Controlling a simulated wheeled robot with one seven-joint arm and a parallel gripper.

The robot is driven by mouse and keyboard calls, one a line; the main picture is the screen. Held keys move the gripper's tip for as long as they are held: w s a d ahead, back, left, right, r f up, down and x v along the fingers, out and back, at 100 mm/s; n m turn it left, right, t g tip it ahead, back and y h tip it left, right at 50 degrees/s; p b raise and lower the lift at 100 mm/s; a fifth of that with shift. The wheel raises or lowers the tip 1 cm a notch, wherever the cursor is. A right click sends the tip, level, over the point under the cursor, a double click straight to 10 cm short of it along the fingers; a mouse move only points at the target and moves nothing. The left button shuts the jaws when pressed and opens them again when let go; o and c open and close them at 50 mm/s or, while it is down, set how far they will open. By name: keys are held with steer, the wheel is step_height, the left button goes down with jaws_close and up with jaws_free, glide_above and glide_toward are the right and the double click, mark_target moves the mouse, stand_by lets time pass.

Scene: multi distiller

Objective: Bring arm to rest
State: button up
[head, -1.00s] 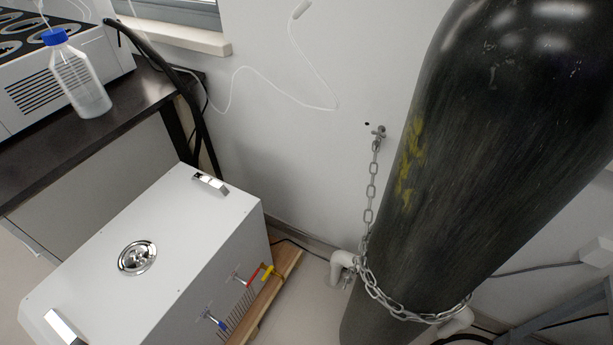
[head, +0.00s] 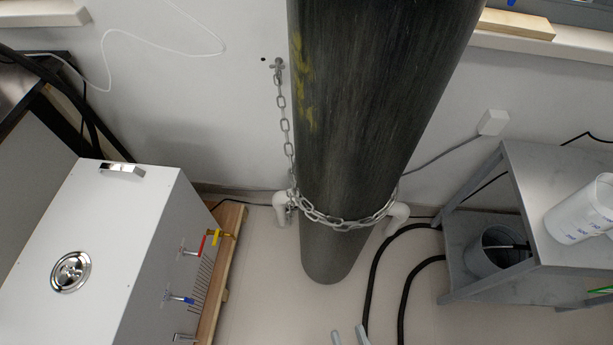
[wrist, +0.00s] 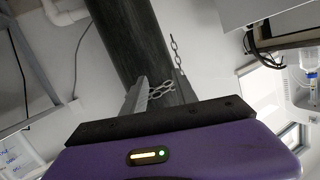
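My gripper (head: 349,332) shows at the bottom edge of the head view, where only its two pale fingertips are visible, a small gap apart. In the wrist view, the purple gripper body with a black bar fills the bottom, and the two grey fingers (wrist: 161,82) stand apart with nothing between them. A dark gas cylinder (head: 365,120), chained to the wall, lies beyond the fingers in both views. The rest of my arm is out of the head view.
A white box-shaped device (head: 100,225) with taps stands at the left on a wooden base. A grey metal table (head: 560,185) with a white container (head: 585,208) is at the right. Black hoses (head: 374,275) run across the floor. The floor between them is mostly clear.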

steer(key=s+d+r+m+h, duration=0.1)
steer(key=s+d+r+h, duration=0.3)
steer(key=d+r, duration=0.95)
step_height(320, 180, up, 14)
steer(key=a+p, duration=0.1)
steer(key=p, duration=1.2)
steer(key=shift+a, duration=0.3)
